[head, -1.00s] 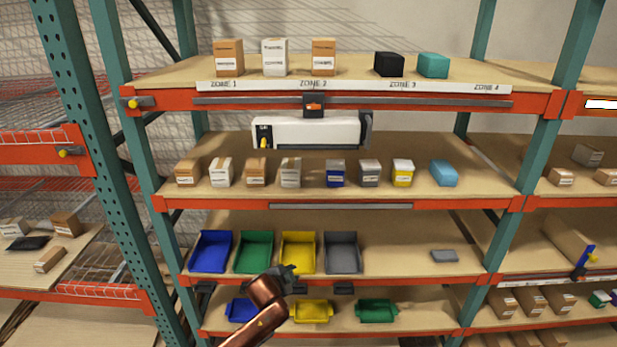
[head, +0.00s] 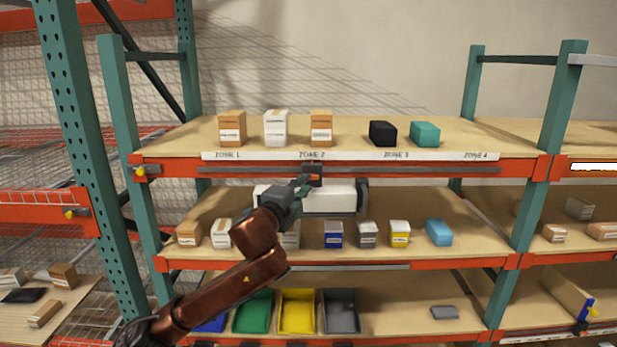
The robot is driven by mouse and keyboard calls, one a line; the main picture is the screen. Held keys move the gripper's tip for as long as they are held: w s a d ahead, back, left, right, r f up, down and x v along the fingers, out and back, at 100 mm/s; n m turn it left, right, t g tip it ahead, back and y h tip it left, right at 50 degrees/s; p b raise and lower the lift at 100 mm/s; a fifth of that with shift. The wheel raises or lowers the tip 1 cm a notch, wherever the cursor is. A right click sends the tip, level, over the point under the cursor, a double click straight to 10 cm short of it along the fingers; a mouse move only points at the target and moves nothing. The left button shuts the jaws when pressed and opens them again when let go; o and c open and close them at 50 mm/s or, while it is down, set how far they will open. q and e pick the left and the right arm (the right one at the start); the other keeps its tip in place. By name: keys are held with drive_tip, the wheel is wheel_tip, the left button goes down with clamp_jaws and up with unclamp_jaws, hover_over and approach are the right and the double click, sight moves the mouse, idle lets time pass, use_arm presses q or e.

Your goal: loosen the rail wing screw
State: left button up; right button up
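A dark carriage (head: 313,168) sits on the grey rail along the front of the top shelf, just below the ZONE 2 label. A small orange part (head: 315,177), apparently the wing screw, shows on its front. A white console box (head: 335,198) hangs beneath it, its left side covered by my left arm. My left gripper (head: 304,184) is right at the carriage, its tips just left of the orange part. Whether they touch it, and how far apart the fingers are, I cannot tell. My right gripper is out of view.
The rail (head: 430,170) runs free to the right of the carriage. Boxes stand on the top shelf (head: 460,142) above and on the middle shelf (head: 475,234) below. Coloured bins sit lower down. A green upright (head: 130,160) stands at the left.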

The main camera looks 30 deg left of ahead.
use_arm(q)
drive_tip(key=shift+w+a+p, duration=0.15)
drive_tip(key=shift+w+p, duration=0.15)
drive_tip(key=shift+w, duration=0.65)
drive_tip(key=shift+w+a+p, duration=0.15)
drive_tip(key=shift+w+p, duration=0.1)
drive_tip(key=shift+w, duration=0.65)
drive_tip(key=shift+c, duration=0.5)
clamp_jaws()
